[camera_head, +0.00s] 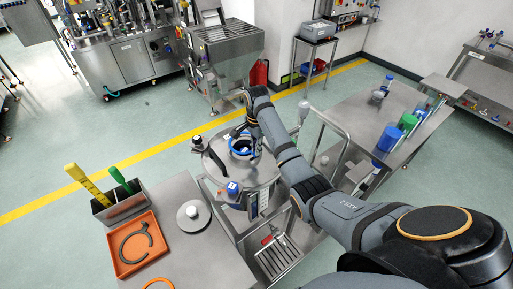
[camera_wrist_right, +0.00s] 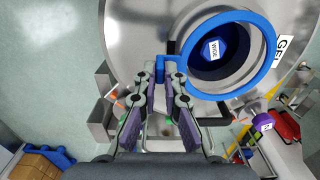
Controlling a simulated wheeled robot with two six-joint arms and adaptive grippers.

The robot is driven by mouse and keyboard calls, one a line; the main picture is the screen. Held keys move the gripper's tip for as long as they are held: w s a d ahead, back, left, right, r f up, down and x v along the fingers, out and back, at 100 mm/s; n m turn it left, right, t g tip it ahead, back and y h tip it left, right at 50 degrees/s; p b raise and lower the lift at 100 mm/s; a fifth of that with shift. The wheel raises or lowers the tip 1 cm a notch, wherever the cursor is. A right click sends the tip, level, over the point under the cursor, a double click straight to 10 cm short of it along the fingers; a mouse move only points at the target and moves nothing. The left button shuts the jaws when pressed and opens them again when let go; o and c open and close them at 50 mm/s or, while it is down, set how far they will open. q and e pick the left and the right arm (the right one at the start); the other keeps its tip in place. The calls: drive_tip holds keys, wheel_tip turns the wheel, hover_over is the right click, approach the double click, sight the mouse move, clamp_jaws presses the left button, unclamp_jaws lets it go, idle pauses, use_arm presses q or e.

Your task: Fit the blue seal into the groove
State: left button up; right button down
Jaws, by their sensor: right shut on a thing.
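The blue seal (camera_wrist_right: 276,62) is a ring with a small square tab on its near left side. My right gripper (camera_wrist_right: 164,78) is shut on that tab, and the ring extends beyond the fingertips. The ring lies over the round dark opening (camera_wrist_right: 218,64) in the top of a steel vessel (camera_wrist_right: 130,25). The groove is not clearly visible, and I cannot tell whether the ring touches the vessel. My left gripper is out of view.
A side table (camera_head: 350,112) at right holds blue and green containers. Vessel fittings stand around the opening.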

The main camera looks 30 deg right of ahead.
drive_tip(key=shift+f, duration=1.2)
idle(3.2)
drive_tip(key=c, duration=1.4)
unclamp_jaws()
drive_tip(key=shift+r, duration=0.1)
drive_tip(key=shift+r, duration=3.4)
drive_tip(key=shift+f, duration=0.1)
